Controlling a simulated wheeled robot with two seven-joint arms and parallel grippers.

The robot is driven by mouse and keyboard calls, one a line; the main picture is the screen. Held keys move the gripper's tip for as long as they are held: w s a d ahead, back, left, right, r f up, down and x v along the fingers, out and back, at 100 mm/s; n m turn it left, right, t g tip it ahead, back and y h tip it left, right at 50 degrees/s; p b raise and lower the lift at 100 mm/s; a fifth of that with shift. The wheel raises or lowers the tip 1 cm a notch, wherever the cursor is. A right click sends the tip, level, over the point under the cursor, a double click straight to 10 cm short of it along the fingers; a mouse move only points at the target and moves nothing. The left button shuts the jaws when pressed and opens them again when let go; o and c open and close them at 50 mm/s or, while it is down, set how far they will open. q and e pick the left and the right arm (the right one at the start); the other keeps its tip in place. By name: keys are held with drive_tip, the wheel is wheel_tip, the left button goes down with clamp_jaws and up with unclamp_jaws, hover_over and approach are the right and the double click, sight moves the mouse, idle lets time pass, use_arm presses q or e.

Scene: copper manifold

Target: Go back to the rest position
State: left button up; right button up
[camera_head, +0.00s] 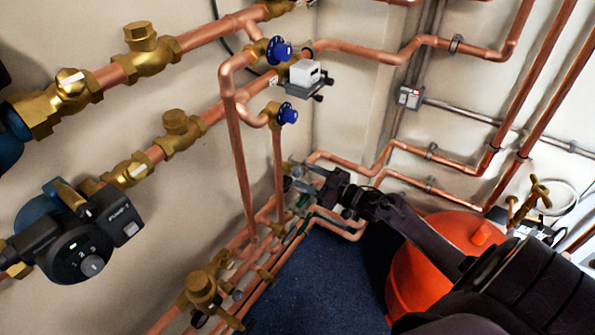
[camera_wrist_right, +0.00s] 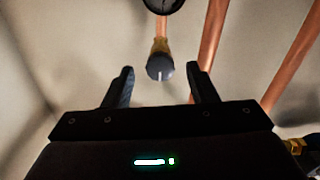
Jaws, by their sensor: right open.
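My right arm comes in from the lower right in the head view. My right gripper (camera_head: 292,178) is in front of the copper pipes near the wall corner, with its tips towards the wall. In the right wrist view my right gripper (camera_wrist_right: 160,72) has its two dark fingers apart, with nothing held. A round grey knob (camera_wrist_right: 160,68) with a white line shows ahead of the gap, on a brass fitting and copper pipe. I cannot tell whether the fingers touch it. My left gripper is not in view.
Copper pipes with blue-handled valves (camera_head: 279,50) and a white meter box (camera_head: 305,73) stand above the gripper. A black pump (camera_head: 85,245) is at the left. An orange vessel (camera_head: 415,280) sits close beside my right arm. Blue floor (camera_head: 310,285) is open below.

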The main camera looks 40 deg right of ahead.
drive_tip(key=shift+v, duration=0.85)
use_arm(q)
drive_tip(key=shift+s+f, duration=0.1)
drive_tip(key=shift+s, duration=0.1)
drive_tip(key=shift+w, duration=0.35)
use_arm(e)
drive_tip(key=shift+f, duration=0.1)
